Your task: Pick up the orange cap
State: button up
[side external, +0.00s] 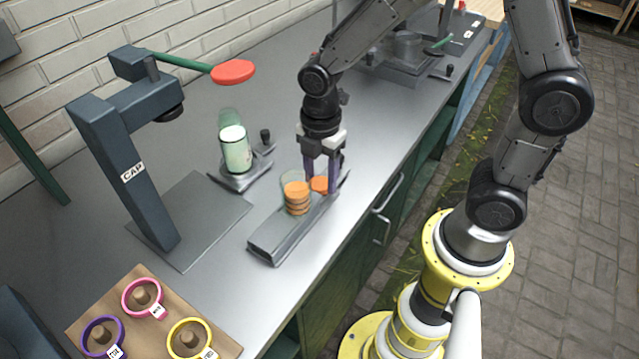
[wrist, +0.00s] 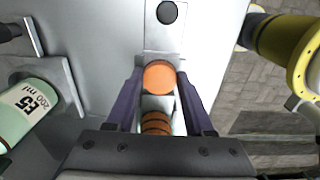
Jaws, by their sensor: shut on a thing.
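An orange cap (side external: 319,184) lies at the far end of a grey metal rail (side external: 274,240). In the wrist view the cap (wrist: 159,77) sits between the two purple fingers of my gripper (wrist: 160,84). My gripper (side external: 321,180) points down over the rail and is shut on this cap. A stack of several more orange caps (side external: 297,197) stands in a clear tube beside it on the rail, and it shows in the wrist view (wrist: 156,123) just below the held cap.
A green-white bottle (side external: 235,152) stands in a metal holder left of my gripper. A dark press labelled CAP (side external: 127,175) with a red-ended lever (side external: 233,72) stands further left. A wooden board (side external: 136,325) with coloured rings is front left. Bare counter lies between.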

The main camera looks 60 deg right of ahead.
jog(key=c, duration=0.4)
